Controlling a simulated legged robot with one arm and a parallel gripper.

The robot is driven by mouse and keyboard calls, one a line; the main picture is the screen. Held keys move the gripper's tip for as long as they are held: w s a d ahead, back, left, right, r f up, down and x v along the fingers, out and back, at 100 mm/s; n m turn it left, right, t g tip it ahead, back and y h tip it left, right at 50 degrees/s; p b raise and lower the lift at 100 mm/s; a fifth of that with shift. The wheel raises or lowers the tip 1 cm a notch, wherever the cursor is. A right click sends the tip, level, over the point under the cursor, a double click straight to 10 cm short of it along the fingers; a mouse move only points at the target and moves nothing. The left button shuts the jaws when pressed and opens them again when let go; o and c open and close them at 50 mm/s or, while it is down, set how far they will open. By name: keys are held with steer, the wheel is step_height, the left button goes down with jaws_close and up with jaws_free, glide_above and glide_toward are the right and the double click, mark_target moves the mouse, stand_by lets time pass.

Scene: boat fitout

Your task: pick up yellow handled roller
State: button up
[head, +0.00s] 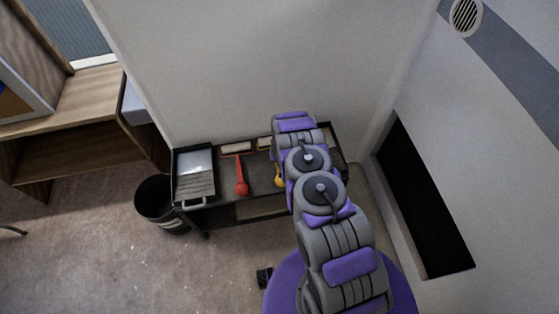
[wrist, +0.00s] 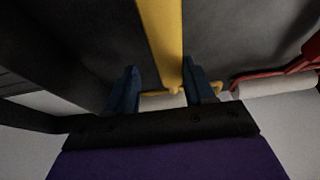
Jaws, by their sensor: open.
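The yellow handled roller shows in the wrist view as a broad yellow handle (wrist: 160,40) that runs down from the top edge towards the gap between my fingers. Its yellow wire frame shows around the fingertips. My gripper (wrist: 161,82) is open, with one dark blue finger on each side of the handle's line. I cannot tell if either finger touches it. In the head view a small yellow part of the roller (head: 278,178) shows on the dark cart, just left of my arm. My arm hides the rest of the handle and the gripper there.
The dark cart (head: 257,189) stands against the wall. A red handled roller (head: 241,178) lies on it, also seen in the wrist view (wrist: 272,85). A paint tray (head: 195,184) sits at its left end. A black bin (head: 158,205) stands left.

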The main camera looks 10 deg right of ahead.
steer(key=shift+s+a+f, duration=0.35)
steer(key=shift+a+f, duration=0.1)
steer(key=shift+w+a+f, duration=0.1)
steer(key=shift+a+f, duration=0.2)
steer(key=shift+a, duration=0.15)
steer(key=shift+w+a, duration=0.15)
steer(key=shift+a, duration=0.15)
steer(key=shift+c, duration=0.2)
steer(key=shift+d+r, duration=0.15)
steer(key=shift+d, duration=0.85)
steer(key=c, duration=0.6)
steer(key=shift+w+a, duration=0.1)
steer(key=shift+a, duration=0.1)
steer(key=c, duration=0.3)
steer(key=shift+a, duration=0.55)
jaws_close()
